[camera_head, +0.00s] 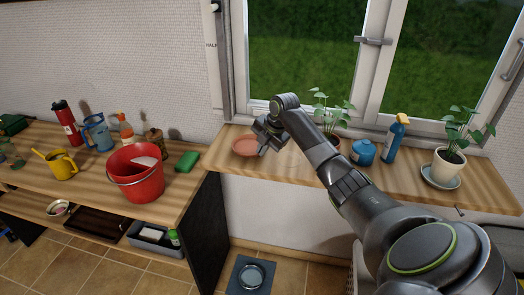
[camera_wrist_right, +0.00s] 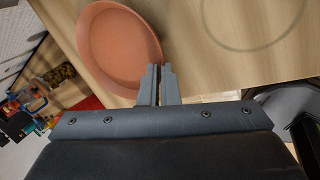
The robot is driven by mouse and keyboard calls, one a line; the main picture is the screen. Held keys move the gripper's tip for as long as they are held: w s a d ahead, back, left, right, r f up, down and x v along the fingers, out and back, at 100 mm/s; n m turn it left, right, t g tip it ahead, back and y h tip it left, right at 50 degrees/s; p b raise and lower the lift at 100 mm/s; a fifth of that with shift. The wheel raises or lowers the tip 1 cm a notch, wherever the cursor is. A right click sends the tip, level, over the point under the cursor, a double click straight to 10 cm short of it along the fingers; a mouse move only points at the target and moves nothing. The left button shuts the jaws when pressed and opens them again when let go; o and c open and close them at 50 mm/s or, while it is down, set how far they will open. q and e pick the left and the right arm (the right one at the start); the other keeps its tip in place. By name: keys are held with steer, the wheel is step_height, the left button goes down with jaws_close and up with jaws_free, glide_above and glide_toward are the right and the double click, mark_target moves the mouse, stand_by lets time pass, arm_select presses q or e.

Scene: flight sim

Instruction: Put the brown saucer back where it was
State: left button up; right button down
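The brown saucer (camera_head: 246,147) is at the left end of the wooden window sill, empty and roughly level. In the right wrist view the saucer (camera_wrist_right: 118,45) fills the upper left. My right gripper (camera_head: 262,146) is at its right edge. The fingers (camera_wrist_right: 161,73) are nearly together, with the saucer's rim between their tips. I cannot tell if the saucer rests on the sill or is slightly above it. A faint ring (camera_wrist_right: 255,45) marks the bare wood to the right in the wrist view. My left gripper is not in view.
On the sill (camera_head: 415,187) stand a potted plant (camera_head: 333,138), a blue pot (camera_head: 363,153), a blue spray bottle (camera_head: 393,140) and a white-potted plant (camera_head: 445,168). A bench at left holds a red bucket (camera_head: 137,182) and a green block (camera_head: 187,161). The window is behind.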

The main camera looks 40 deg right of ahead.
steer(key=shift+f, duration=0.7)
steer(key=shift+f, duration=0.1)
steer(key=c, duration=1.9)
jaws_free()
steer(key=shift+c, duration=0.2)
